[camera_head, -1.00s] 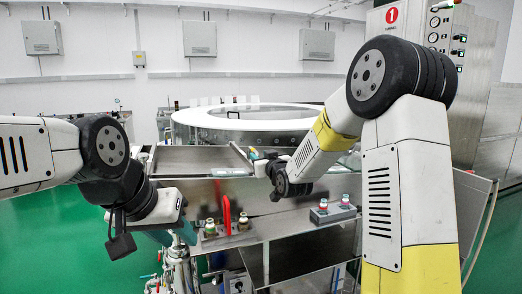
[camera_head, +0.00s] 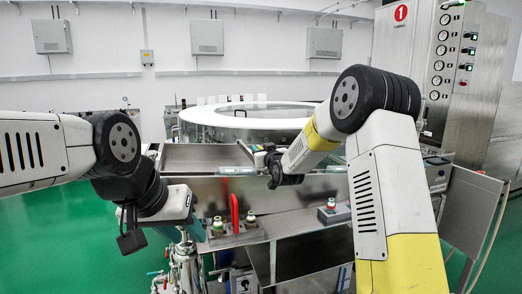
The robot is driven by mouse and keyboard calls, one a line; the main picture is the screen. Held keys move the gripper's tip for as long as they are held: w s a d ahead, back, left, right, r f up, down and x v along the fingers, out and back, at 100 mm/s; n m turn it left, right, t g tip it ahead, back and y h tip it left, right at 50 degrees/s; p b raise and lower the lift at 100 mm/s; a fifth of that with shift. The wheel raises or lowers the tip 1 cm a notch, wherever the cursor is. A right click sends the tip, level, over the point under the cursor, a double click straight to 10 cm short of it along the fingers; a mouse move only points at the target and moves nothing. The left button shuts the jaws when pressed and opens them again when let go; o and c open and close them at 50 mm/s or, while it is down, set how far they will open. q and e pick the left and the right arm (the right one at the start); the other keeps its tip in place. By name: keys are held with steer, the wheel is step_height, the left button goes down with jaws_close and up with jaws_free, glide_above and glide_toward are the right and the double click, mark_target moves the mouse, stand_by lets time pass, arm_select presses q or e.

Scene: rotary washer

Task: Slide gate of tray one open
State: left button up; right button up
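A shallow metal tray (camera_head: 200,155) lies in front of the round washer, with a thin raised edge strip (camera_head: 244,151) at its right end. I cannot tell for certain which part is its gate. My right gripper (camera_head: 261,157) is beside that right end, with its fingers small and partly hidden by the wrist. I cannot tell whether it touches the edge or is open. My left gripper (camera_head: 193,228) hangs low in front of the metal panel, left of the red handle (camera_head: 235,214). Its teal fingers are mostly hidden behind my wrist.
The round washer (camera_head: 245,116) with a white rim stands behind the tray. Small button boxes with knobs (camera_head: 218,226) sit on the front ledge, another (camera_head: 333,212) farther right. A tall control cabinet (camera_head: 440,80) marked 1 stands at the back right. Green floor is free at the left.

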jaws_close()
steer(key=shift+d, duration=0.1)
stand_by(1.2)
